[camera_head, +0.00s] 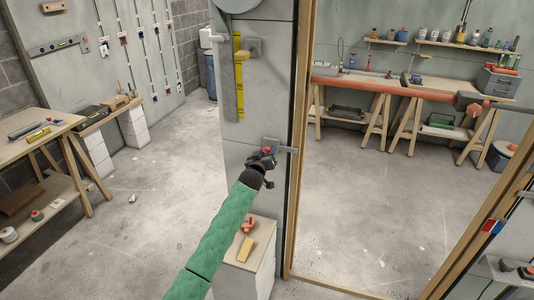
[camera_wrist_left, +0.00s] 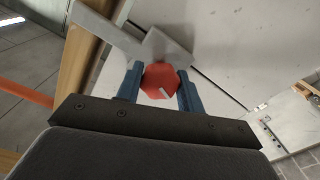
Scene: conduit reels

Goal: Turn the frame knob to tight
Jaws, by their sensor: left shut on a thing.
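The red frame knob (camera_wrist_left: 160,82) has a faceted outline and a pale mark on its face, at the centre of the left wrist view. My left gripper (camera_wrist_left: 159,88) is shut on it, with one blue finger on each side. Behind the knob is a grey metal bracket (camera_wrist_left: 168,50) with an arm reaching to the wooden frame. In the head view the left gripper (camera_head: 264,160) is at the bracket on the grey pillar, beside the wooden frame post (camera_head: 297,120). The knob is small and partly hidden there. My right gripper is not in view.
A white block stand (camera_head: 255,275) with a red item and a yellow block stands below my left arm. A wooden table (camera_head: 35,130) stands at the left. Open floor lies between.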

